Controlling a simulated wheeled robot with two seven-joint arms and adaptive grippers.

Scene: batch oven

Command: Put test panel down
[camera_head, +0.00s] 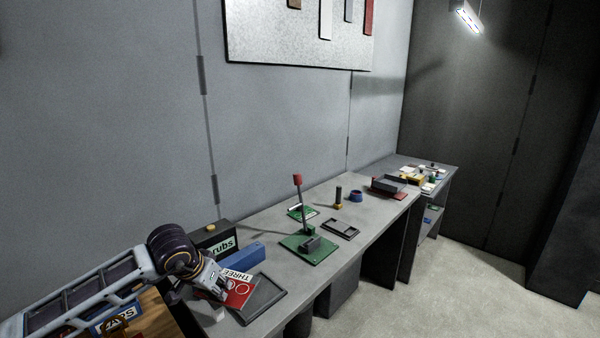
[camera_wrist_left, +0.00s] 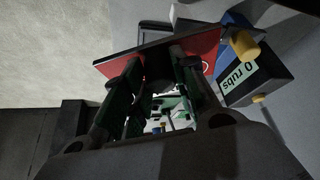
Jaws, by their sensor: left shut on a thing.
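The test panel (camera_head: 240,290) is red with a white strip reading "THREE" and a pale ring. My left gripper (camera_head: 222,291) is shut on it at its left side, over the near end of the bench. The panel overlaps a dark shallow tray (camera_head: 265,297) in the head view; I cannot tell whether they touch. In the left wrist view the red panel (camera_wrist_left: 203,48) lies across the fingertips of my left gripper (camera_wrist_left: 160,75), tilted in the picture, with part of the tray (camera_wrist_left: 152,29) beyond it. My right gripper is out of view.
A black box (camera_wrist_left: 262,85) marked "0 rubs" and a blue block (camera_head: 233,257) stand close behind the panel. A green base with a red-topped lever (camera_head: 298,205) stands farther along the bench (camera_head: 285,225).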

